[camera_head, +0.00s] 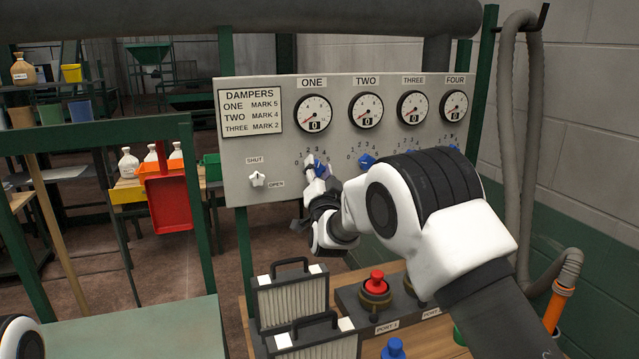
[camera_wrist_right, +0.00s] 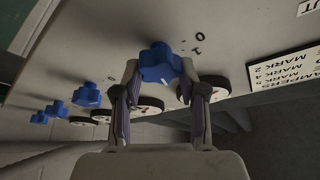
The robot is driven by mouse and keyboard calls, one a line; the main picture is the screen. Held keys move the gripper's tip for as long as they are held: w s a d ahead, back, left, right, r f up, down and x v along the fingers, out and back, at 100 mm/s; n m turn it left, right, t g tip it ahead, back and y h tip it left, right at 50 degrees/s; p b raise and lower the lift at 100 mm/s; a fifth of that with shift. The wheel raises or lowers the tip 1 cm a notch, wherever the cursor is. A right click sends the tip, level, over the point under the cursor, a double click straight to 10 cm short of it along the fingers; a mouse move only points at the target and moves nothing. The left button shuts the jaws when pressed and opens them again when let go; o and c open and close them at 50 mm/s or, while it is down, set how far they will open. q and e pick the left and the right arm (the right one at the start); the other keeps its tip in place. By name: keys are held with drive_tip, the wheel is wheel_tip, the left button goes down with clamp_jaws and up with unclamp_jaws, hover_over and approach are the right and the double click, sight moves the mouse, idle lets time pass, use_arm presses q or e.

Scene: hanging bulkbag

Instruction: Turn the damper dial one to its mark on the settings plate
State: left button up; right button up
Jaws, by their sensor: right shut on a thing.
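Damper dial one, a blue knob (camera_head: 321,170), sits on the grey panel (camera_head: 240,160) below the gauge labelled ONE (camera_head: 313,113), which shows 0. My right gripper (camera_head: 316,172) is at this knob and hides part of it and its scale. In the right wrist view, the fingers (camera_wrist_right: 160,70) are shut on the blue knob (camera_wrist_right: 158,62), one on each side. The pointer's exact mark cannot be read. The settings plate (camera_head: 250,112) at the panel's upper left reads ONE MARK 5, TWO MARK 4, THREE MARK 2. My left gripper is not in view.
The blue knob of dial two (camera_head: 366,160) is to the right, with more knobs beyond, partly behind my right arm. A white shut/open knob (camera_head: 257,179) is at the lower left. Filter boxes (camera_head: 292,297) and a red-topped port fitting (camera_head: 376,284) stand on the bench below.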

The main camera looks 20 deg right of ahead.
drive_tip(key=m+b, duration=0.1)
drive_tip(key=m+g+h+b, duration=0.1)
drive_tip(key=m, duration=0.1)
drive_tip(key=shift+f+m, duration=0.2)
drive_tip(key=shift+m, duration=0.1)
drive_tip(key=m+b, duration=0.1)
drive_tip(key=m, duration=0.1)
drive_tip(key=m+g+h+b, duration=0.1)
drive_tip(key=m, duration=0.1)
drive_tip(key=shift+r+g, duration=0.1)
drive_tip(key=shift+g, duration=0.2)
drive_tip(key=m+g+b, duration=0.1)
drive_tip(key=m, duration=0.2)
drive_tip(key=shift+r+m+g, duration=0.15)
drive_tip(key=shift+m+g, duration=0.25)
drive_tip(key=shift+m, duration=0.8)
drive_tip(key=shift+w, duration=0.1)
